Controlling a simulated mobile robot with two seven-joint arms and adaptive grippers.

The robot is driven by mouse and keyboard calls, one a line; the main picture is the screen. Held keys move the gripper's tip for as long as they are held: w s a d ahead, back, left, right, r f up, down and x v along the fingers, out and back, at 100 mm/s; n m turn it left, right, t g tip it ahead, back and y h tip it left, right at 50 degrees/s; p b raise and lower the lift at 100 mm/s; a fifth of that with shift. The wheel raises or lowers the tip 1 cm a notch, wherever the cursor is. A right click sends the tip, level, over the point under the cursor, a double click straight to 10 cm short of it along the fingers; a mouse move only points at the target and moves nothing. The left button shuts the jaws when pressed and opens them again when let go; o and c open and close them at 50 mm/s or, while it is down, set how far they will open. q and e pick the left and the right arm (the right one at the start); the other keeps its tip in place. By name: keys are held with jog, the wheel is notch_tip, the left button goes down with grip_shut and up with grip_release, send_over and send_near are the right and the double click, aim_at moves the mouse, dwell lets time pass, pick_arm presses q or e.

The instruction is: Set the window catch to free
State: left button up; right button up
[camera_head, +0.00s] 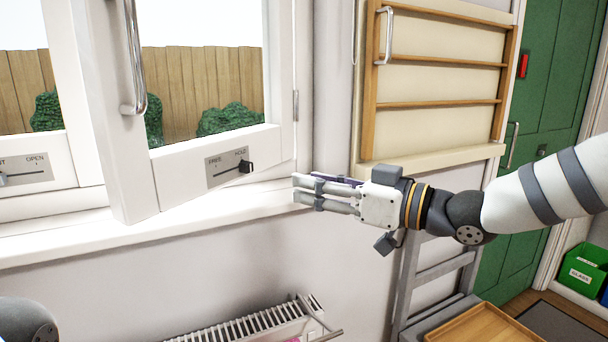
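The window catch is a grey plate (227,167) on the bottom rail of the opened window sash, marked FREE at its left end and HOLD at its right end. Its black knob (246,167) sits at the right end, by HOLD. My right gripper (296,190) points left, just right of the sash and a little below the knob, apart from it. Its fingers lie close together with nothing seen held; a gap between them is hard to judge. My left gripper is out of view; only part of my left arm shows at the lower left corner.
The sash has an upright metal handle (134,60). A second plate (24,170) marked OPEN is at far left. The white sill (200,208) runs beneath the sash. A radiator (250,325) stands below. A wood-framed rack (440,80) hangs behind my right arm.

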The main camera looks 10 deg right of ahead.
aim_at(251, 167)
jog(key=x, duration=0.5)
jog(key=b+x, duration=0.1)
jog(key=x, duration=0.5)
jog(key=shift+a+r, duration=0.25)
jog(key=shift+a, duration=0.05)
jog(key=shift+w+a+r, duration=0.1)
jog(key=shift+w+a, duration=0.1)
jog(key=shift+a, duration=0.15)
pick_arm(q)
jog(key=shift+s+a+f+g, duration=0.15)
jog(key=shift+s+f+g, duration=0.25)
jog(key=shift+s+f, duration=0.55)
pick_arm(e)
grip_shut()
